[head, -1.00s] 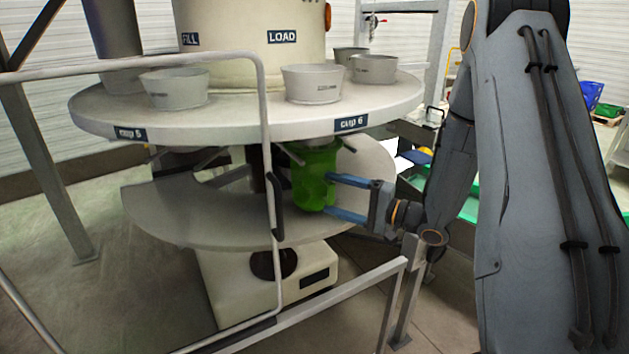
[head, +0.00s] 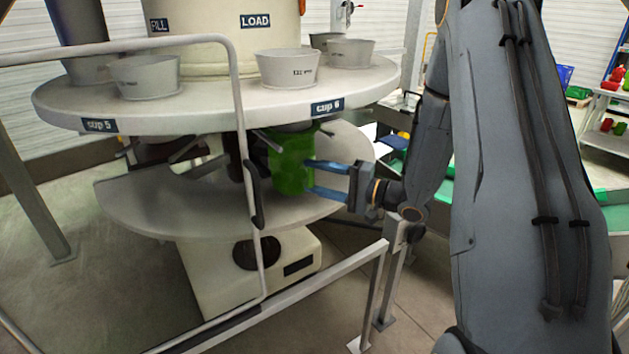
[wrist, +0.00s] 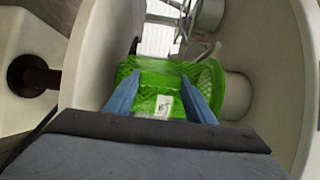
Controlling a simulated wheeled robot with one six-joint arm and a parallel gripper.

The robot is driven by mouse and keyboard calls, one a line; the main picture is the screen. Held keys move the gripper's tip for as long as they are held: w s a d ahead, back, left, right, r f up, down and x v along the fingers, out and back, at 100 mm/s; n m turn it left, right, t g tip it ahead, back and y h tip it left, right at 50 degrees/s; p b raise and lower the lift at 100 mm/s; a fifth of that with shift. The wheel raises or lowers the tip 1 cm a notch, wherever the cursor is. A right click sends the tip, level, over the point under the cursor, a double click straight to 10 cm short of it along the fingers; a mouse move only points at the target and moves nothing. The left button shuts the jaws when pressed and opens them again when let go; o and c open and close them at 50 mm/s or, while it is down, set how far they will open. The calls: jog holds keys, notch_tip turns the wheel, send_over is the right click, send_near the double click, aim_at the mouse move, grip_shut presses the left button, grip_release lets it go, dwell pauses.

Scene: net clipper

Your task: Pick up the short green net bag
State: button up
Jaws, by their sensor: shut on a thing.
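The short green net bag (head: 290,165) hangs under the rotating table's upper disc, below the cup 6 label, just above the lower plate. My gripper (head: 308,178) reaches it from the right, its two blue fingers shut on the bag. In the wrist view the net bag (wrist: 165,85) lies between the fingertips (wrist: 160,95), with a small white tag on its face. Its top end meets the pale spout beside it; I cannot tell whether it is still attached there.
The upper disc (head: 215,100) carries several grey cups, with the lower plate (head: 200,205) beneath. Shelves with red and green items (head: 612,115) stand at far right.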

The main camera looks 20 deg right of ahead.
jog(key=shift+r, duration=0.3)
jog(key=s+d, duration=0.2)
jog(key=s, duration=0.3)
jog(key=s+d+b, duration=0.1)
jog(key=s, duration=0.5)
jog(key=s+d+b, duration=0.1)
jog(key=s+d, duration=0.1)
jog(key=s, duration=0.4)
jog(key=shift+d, duration=0.3)
jog(key=shift+c, duration=0.9)
jog(key=shift+s, duration=0.1)
jog(key=shift+r+p, duration=0.15)
jog(key=shift+p, duration=0.5)
